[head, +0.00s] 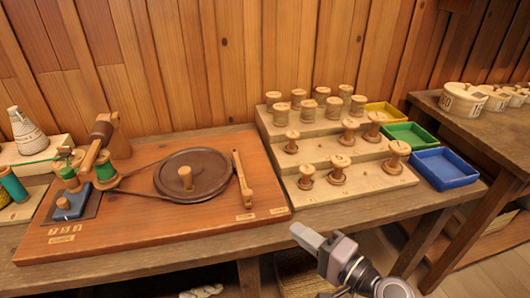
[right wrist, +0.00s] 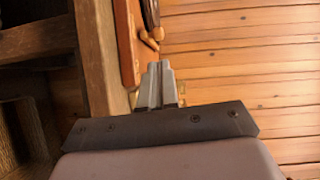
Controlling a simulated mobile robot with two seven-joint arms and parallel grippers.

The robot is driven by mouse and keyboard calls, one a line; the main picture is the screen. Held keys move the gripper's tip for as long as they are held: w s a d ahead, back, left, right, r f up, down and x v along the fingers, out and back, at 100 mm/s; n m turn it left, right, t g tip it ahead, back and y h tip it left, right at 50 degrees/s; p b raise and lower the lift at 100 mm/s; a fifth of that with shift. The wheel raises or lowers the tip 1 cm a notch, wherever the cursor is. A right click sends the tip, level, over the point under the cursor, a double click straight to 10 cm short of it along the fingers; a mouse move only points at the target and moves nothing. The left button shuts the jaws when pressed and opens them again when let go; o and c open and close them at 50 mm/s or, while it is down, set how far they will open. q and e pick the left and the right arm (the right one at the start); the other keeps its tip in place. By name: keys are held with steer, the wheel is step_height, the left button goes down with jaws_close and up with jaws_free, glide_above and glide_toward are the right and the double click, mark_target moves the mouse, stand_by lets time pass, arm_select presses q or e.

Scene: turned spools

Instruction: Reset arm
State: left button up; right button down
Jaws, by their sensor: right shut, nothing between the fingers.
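My right gripper (head: 308,236) is in front of the table's front edge in the head view, below the stepped spool stand. Its fingers are shut with nothing between them. In the right wrist view the closed fingers (right wrist: 158,82) point toward the wooden winding board (right wrist: 128,45) and its lever. In the head view that board (head: 130,222) carries a dark wheel (head: 193,176) and a wooden lever (head: 242,179). My left gripper does not show in either view.
A stepped stand (head: 345,192) holds several wooden spools. Yellow (head: 385,113), green (head: 410,136) and blue (head: 445,168) trays sit right of it. A second table (head: 480,133) with lidded pots stands at the right. The space in front of the table edge looks open.

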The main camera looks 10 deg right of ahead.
steer(key=s+d+f+n+g+h+p, duration=0.2)
steer(key=s+d+f+n+g+h, duration=0.2)
steer(key=s+f+n, duration=0.9)
step_height(320, 180, down, 2)
steer(key=h, duration=0.3)
steer(key=shift+s+d+f+p, duration=0.15)
steer(key=shift+d+p, duration=0.15)
